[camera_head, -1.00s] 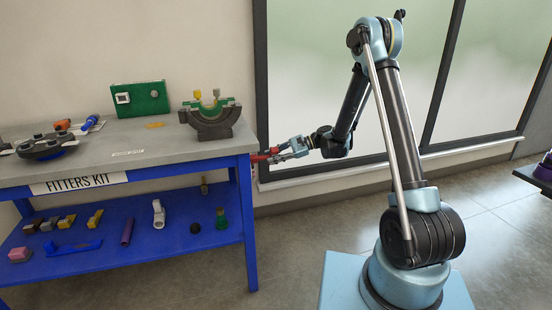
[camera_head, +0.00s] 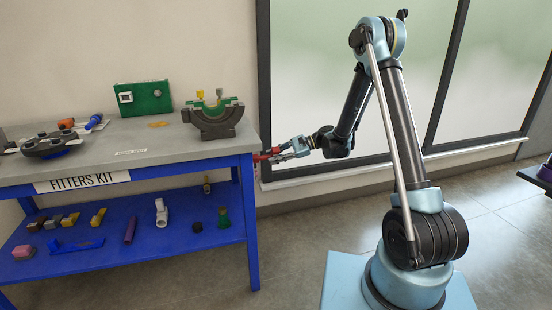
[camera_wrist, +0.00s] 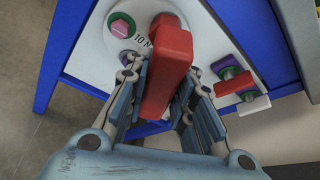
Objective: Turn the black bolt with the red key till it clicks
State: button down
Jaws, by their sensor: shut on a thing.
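My gripper (camera_head: 284,153) is at the right end of the blue cart. In the wrist view my gripper (camera_wrist: 166,92) is shut on the red key (camera_wrist: 168,65), with a finger on each side of it. The key's far end reaches a white round plate on the cart's end panel. The black bolt is not visible; the key covers that part of the plate, so I cannot tell how the key sits on it. In the head view only a bit of the red key (camera_head: 262,157) shows beside the cart's edge.
A pink hex bolt in a green ring (camera_wrist: 122,26) sits left of the key, near a "10 N" marking. Another purple-and-green fitting with a red piece (camera_wrist: 234,82) is at the right. The cart top (camera_head: 150,133) carries a grey clamp (camera_head: 215,119).

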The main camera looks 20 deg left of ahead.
jog(key=shift+m+g+h, duration=0.6)
jog(key=shift+m, duration=0.4)
jog(key=shift+m, duration=0.4)
jog(key=shift+m+g+h, duration=0.3)
jog(key=shift+m+g, duration=0.3)
jog(key=shift+a+m+g+h, duration=0.1)
jog(key=shift+m+g+h, duration=0.35)
jog(key=shift+m, duration=0.45)
